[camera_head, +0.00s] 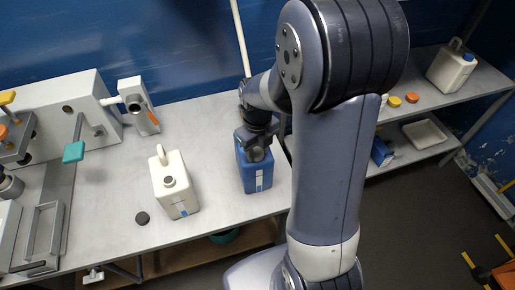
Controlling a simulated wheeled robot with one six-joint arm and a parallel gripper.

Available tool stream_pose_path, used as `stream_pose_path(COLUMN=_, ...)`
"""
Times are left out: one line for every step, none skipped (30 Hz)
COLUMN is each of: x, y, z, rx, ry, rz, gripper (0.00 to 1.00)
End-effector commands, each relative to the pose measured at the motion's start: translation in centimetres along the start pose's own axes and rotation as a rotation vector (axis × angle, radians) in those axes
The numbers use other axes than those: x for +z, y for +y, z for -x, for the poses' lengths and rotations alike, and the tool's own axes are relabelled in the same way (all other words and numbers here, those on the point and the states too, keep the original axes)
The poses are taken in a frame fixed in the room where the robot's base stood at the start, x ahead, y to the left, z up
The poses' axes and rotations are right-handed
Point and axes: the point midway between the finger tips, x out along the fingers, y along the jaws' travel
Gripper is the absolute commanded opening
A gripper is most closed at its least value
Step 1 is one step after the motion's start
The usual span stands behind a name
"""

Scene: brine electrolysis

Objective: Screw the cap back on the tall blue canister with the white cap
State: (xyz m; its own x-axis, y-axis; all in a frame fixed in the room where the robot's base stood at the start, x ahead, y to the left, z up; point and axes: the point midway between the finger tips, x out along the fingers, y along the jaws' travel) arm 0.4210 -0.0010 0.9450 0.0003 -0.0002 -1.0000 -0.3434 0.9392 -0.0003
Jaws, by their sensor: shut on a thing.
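The tall blue canister (256,178) stands upright on the grey bench, with a pale label on its front. My gripper (257,153) reaches down over the top of the canister from above. It is shut at the canister's neck, and its fingers hide what they hold. The white cap is not plainly visible; it appears to be between the fingers. I cannot tell how it sits on the neck.
A cream canister (178,192) stands left of the blue one, with a dark disc (142,218) near it on the bench (110,205). Equipment fills the bench's left end. Another canister (449,72) and small yellow and orange caps (412,98) are on the right shelf.

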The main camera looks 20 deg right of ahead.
Motion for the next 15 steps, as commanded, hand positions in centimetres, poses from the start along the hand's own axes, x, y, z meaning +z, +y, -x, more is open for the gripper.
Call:
stream_pose_path(x=0.01, y=0.01, z=0.01, rx=0.0, ry=0.0, rz=-0.006, gripper=0.08)
stream_pose_path(x=0.01, y=0.01, z=0.01, rx=0.0, ry=0.0, rz=-0.007, gripper=0.08)
stream_pose_path(x=0.01, y=0.01, z=0.01, rx=0.0, ry=0.0, rz=-0.007, gripper=0.08)
stream_pose_path(x=0.01, y=0.01, z=0.01, rx=0.0, ry=0.0, rz=-0.006, gripper=0.08)
stream_pose_path(x=0.0, y=0.01, z=0.01, rx=0.0, ry=0.0, rz=-0.006, gripper=0.08)
stream_pose_path(x=0.0, y=0.01, z=0.01, rx=0.0, ry=0.0, rz=-0.005, gripper=0.08)
stream_pose_path(x=0.01, y=0.0, z=0.01, rx=0.0, ry=0.0, rz=-0.005, gripper=0.37)
stream_pose_path(x=0.01, y=0.0, z=0.01, rx=0.0, ry=0.0, rz=-0.005, gripper=0.4)
stream_pose_path(x=0.01, y=0.0, z=0.01, rx=0.0, ry=0.0, rz=-0.004, gripper=0.43)
stream_pose_path(x=0.01, y=0.0, z=0.01, rx=0.0, ry=0.0, rz=-0.004, gripper=0.45)
stream_pose_path(x=0.0, y=0.0, z=0.01, rx=0.0, ry=0.0, rz=-0.004, gripper=0.48)
stream_pose_path(x=0.0, y=0.0, z=0.01, rx=0.0, ry=0.0, rz=-0.004, gripper=0.51)
stream_pose_path(x=0.0, y=0.0, z=0.01, rx=0.0, ry=0.0, rz=-0.004, gripper=0.54)
stream_pose_path(x=0.0, y=0.0, z=0.01, rx=0.0, ry=0.0, rz=-0.004, gripper=0.56)
stream_pose_path(x=0.0, y=0.0, z=0.01, rx=0.0, ry=0.0, rz=-0.004, gripper=0.59)
